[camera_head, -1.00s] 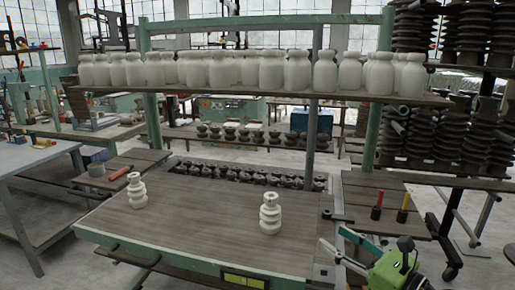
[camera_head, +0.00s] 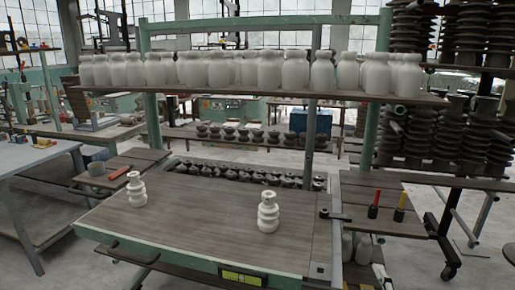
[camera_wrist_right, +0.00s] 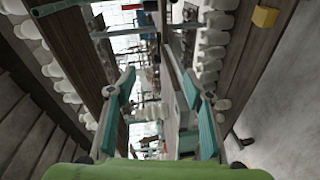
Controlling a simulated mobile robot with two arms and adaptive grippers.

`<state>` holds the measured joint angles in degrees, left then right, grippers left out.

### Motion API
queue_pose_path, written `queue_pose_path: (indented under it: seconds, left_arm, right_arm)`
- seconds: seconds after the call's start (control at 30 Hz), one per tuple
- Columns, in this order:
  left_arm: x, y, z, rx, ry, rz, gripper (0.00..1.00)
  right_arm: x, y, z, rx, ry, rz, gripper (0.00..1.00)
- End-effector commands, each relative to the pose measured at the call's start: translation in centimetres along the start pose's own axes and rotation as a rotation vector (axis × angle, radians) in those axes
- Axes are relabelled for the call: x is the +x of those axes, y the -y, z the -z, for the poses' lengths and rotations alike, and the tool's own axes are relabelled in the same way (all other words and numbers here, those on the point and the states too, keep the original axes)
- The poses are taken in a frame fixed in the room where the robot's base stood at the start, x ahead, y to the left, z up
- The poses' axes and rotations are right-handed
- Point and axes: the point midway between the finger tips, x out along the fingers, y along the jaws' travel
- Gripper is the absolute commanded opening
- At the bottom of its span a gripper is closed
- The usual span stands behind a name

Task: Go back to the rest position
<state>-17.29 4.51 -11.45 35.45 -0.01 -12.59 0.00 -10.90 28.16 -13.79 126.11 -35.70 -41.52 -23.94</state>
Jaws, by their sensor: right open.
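My right gripper (camera_wrist_right: 158,98) shows in the right wrist view. Its two teal fingers are spread wide apart with nothing between them. It is not visible in the head view, and my left gripper is in neither view. Two white ribbed clay pieces stand upright on the wooden bench top (camera_head: 200,215) in the head view. One piece (camera_head: 137,191) is at the left and the other piece (camera_head: 268,213) is right of the middle. No gripper shows near them in the head view.
A long shelf (camera_head: 270,93) above the bench carries a row of white jars (camera_head: 295,70). Dark ribbed pieces (camera_head: 240,174) line the bench's back. A side shelf (camera_head: 385,222) at right holds a red-handled tool (camera_head: 374,205) and a yellow-handled one (camera_head: 400,207).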

Motion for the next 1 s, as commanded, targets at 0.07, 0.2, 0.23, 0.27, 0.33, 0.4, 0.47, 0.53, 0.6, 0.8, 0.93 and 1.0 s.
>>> queue_pose_path:
  seconds: [0.07,0.2,0.23,0.27,0.33,0.4,0.47,0.53,0.6,0.8,0.93,1.0]
  left_arm:
    - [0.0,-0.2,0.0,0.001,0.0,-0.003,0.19]
    - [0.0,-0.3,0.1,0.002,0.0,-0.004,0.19]
    - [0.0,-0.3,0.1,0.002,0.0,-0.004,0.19]
    - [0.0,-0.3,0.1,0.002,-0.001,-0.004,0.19]
    - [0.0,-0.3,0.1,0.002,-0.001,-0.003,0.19]
    - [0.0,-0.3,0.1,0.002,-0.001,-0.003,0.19]
    - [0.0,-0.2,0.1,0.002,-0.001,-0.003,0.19]
    - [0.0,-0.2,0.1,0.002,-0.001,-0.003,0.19]
    - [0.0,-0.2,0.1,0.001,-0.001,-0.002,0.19]
    - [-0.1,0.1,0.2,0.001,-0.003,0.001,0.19]
    - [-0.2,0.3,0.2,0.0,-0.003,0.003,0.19]
    - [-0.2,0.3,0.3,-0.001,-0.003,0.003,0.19]
  right_arm:
    - [-2.8,4.9,-1.8,0.234,0.122,0.166,0.47]
    - [-9.2,12.7,-3.1,0.567,0.335,0.439,0.47]
    - [-10.5,14.0,-3.1,0.62,0.373,0.488,0.47]
    - [-11.8,15.1,-3.0,0.667,0.408,0.533,0.47]
    - [-14.7,17.4,-2.7,0.762,0.486,0.629,0.47]
    - [-17.5,19.1,-2.2,0.84,0.555,0.716,0.47]
    - [-19.8,20.3,-1.7,0.896,0.61,0.783,0.47]
    - [-22.3,21.4,-1.0,0.955,0.669,0.856,0.47]
    - [-24.8,22.2,-0.3,1.007,0.727,0.926,0.47]
    - [-24.7,26.4,-0.2,1.02,0.77,0.975,0.47]
    - [-23.9,29.8,-0.6,1.011,0.779,0.985,0.47]
    - [-23.5,32.1,-0.9,1.006,0.786,0.992,0.47]
